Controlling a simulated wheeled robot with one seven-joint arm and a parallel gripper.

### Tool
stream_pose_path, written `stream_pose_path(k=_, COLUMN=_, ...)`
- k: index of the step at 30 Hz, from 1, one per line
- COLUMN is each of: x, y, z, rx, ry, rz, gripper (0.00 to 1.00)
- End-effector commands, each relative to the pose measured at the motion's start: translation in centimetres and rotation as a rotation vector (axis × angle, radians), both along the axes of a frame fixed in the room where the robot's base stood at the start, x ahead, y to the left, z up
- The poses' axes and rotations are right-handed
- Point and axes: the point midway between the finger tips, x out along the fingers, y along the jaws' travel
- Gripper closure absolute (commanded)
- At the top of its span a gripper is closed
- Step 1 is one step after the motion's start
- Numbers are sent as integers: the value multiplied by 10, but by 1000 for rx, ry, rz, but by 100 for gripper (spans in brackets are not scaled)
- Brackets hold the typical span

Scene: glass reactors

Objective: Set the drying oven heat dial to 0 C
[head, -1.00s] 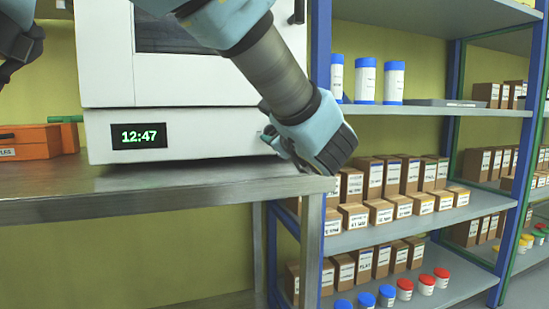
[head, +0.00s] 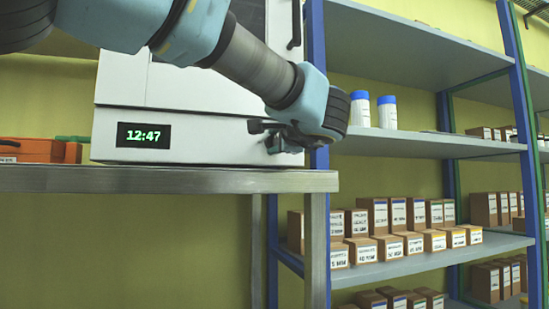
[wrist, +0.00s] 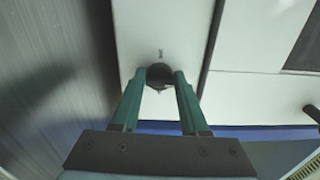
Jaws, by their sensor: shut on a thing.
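The drying oven (head: 185,138) is a white box on the steel bench, with a green 12:47 display (head: 143,135) on its lower front panel. The heat dial (wrist: 160,74) is a small dark round knob on the white panel in the wrist view. My gripper (wrist: 160,84) has its two green fingers on either side of the dial, shut on it. In the head view my gripper (head: 270,138) is at the right end of the lower panel, and my wrist hides the dial there. The dial's setting cannot be read.
The steel bench (head: 150,180) runs under the oven. Orange boxes (head: 32,150) lie at its left. A blue-framed shelf (head: 430,146) with white blue-capped bottles and several labelled cartons stands right of the oven, close to my wrist.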

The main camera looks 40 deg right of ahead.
Motion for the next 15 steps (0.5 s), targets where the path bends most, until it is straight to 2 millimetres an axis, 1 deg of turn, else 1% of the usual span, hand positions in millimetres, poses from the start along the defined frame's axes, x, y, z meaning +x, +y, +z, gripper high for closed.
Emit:
stream_pose_path(k=1, x=0, y=0, z=-4, rx=-16, ry=7, rz=1, gripper=100)
stream_pose_path(k=15, x=0, y=0, z=-1, rx=-65, ry=27, rz=1, gripper=100)
